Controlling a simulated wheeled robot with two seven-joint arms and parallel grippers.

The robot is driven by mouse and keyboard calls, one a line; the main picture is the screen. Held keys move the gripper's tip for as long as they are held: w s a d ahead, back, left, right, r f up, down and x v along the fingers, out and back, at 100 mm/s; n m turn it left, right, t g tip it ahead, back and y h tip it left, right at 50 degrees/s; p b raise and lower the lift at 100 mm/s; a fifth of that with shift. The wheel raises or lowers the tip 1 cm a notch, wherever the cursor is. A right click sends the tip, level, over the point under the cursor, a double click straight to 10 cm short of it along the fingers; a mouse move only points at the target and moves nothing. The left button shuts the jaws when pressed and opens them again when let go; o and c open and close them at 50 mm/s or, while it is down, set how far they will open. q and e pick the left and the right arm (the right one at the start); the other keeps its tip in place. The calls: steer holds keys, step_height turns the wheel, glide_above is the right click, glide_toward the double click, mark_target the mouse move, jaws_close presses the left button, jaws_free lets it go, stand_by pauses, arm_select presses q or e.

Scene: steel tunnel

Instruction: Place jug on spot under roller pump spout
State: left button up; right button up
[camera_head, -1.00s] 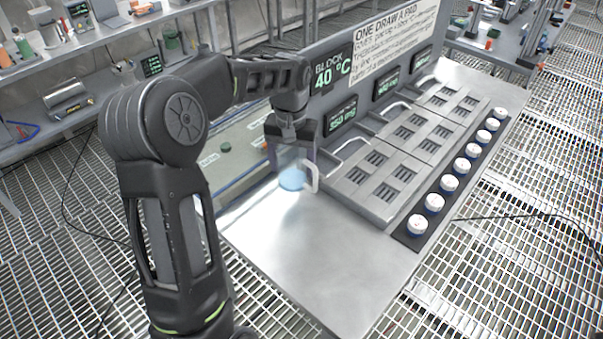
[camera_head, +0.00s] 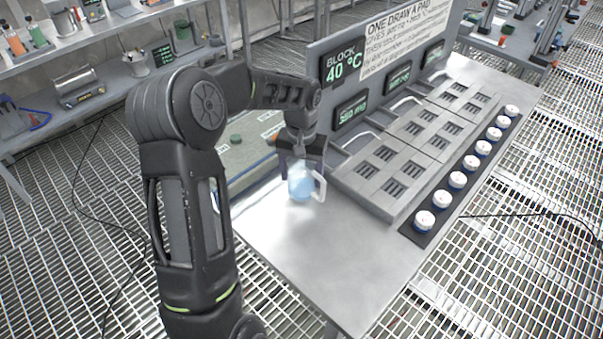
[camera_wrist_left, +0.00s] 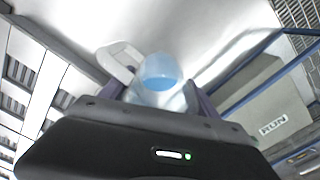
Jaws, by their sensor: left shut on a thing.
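The jug (camera_head: 301,189) is clear with pale blue liquid and a white handle on its right side. My left gripper (camera_head: 301,168) points down and is shut on the jug's upper part, over the near left part of the steel bench. Whether the jug's base touches the bench is unclear. In the left wrist view the jug (camera_wrist_left: 160,78) sits between the fingers, its white handle to the left. My right gripper is out of view. I cannot pick out the roller pump, its spout or the spot.
The steel bench top (camera_head: 310,250) is clear in front of the jug. To its right are slotted metal blocks (camera_head: 390,170) and a dark strip with several white-capped pots (camera_head: 457,180). An upright panel with displays (camera_head: 345,67) stands behind. A shelf (camera_head: 100,38) holds lab items.

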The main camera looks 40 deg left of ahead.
arm_select(q)
steer(key=shift+f, duration=0.15)
steer(key=o, duration=1.5)
step_height(320, 180, up, 12)
steer(key=shift+r+b, duration=0.2)
steer(key=shift+b, duration=0.15)
